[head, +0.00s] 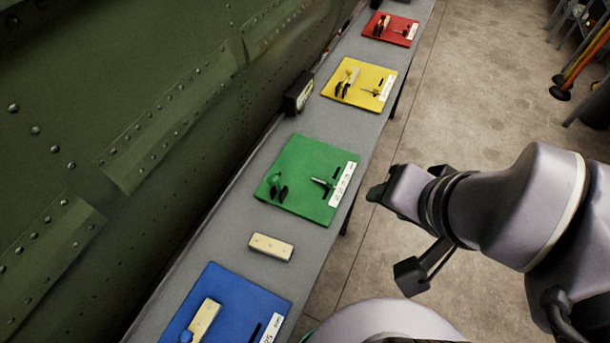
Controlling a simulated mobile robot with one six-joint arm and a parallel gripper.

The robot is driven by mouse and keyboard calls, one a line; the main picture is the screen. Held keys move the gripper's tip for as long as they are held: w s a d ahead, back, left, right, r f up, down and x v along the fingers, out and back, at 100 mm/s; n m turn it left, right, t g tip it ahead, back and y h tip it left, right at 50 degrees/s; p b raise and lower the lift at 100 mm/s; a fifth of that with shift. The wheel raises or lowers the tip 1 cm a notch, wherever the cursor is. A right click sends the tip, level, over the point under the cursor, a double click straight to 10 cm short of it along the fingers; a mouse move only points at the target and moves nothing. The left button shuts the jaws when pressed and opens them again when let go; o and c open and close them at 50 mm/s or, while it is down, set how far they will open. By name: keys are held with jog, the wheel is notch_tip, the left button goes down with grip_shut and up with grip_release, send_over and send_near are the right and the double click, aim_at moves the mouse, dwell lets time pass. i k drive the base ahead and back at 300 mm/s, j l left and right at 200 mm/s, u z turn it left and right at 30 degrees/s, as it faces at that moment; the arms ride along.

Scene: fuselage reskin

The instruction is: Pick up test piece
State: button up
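A small cream rectangular block (271,246) with small dots on its top lies flat on the grey bench, between the green and blue boards; it looks like the test piece. Another cream block (204,320) lies on the blue board (247,292). My gripper (378,192) is to the right of the bench, past its edge, clear of both blocks. Its dark tip points left toward the green board. I cannot make out a gap between the fingers, and no held object shows.
The narrow grey bench (228,225) runs along a green riveted fuselage wall (110,130). Green (300,155), yellow (368,72) and red (398,22) boards carry small parts. A dark box (298,94) stands against the wall. Open floor (480,100) lies to the right.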

aim_at(277, 249)
jog(key=k+u, duration=0.1)
jog(key=u, duration=1.25)
jog(key=l+u, duration=0.4)
